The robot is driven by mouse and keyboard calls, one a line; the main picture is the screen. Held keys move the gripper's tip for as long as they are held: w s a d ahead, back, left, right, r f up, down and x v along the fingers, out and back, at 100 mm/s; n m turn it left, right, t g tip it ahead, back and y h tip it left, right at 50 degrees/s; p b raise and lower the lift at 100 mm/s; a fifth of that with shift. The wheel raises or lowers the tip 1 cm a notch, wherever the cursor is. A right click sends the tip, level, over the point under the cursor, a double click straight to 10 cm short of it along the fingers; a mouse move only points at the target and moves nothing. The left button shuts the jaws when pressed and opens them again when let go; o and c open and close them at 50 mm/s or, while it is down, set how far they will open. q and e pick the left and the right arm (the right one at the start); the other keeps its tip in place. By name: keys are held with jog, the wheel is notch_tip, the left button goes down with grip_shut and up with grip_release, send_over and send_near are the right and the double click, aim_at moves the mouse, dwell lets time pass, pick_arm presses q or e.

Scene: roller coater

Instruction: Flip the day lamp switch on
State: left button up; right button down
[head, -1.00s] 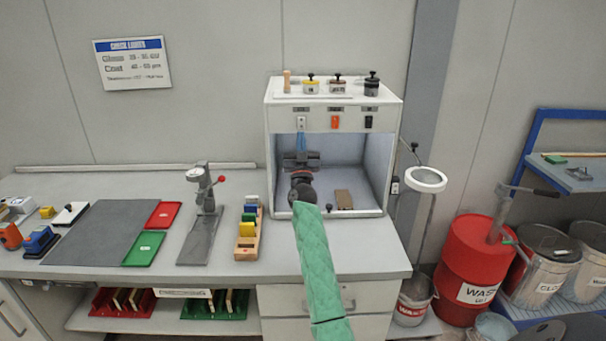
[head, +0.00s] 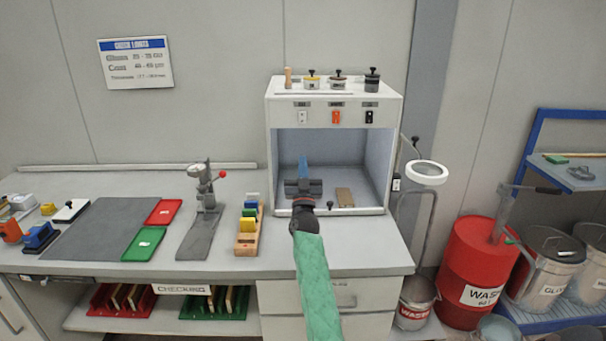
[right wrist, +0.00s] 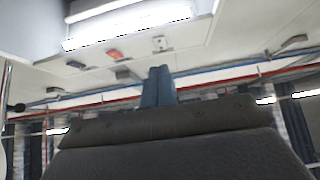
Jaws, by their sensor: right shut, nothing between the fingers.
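The light booth (head: 273,160) stands on the bench with a row of switches on its front panel: white (head: 303,117), orange (head: 336,117) and black (head: 369,117). The small labels above them are too blurred to read. My right gripper (head: 303,158) has its blue fingers shut and empty, pointing up below the white switch and apart from it. In the right wrist view the fingers (right wrist: 160,70) stand below the panel, with the white switch (right wrist: 159,44) and orange switch (right wrist: 115,55) above them. My left gripper is not in view.
Several pots and a wooden peg stand on the booth's top. A brown panel (head: 344,197) lies on the booth floor. A ring magnifier (head: 427,173) stands right of the booth. A bright white strip (right wrist: 130,25) shows in the right wrist view. A gauge stand (head: 203,215) is left.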

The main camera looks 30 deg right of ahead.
jog(key=shift+s+a+f, duration=0.25)
jog(key=shift+s, duration=0.2)
jog(key=shift+f, duration=0.1)
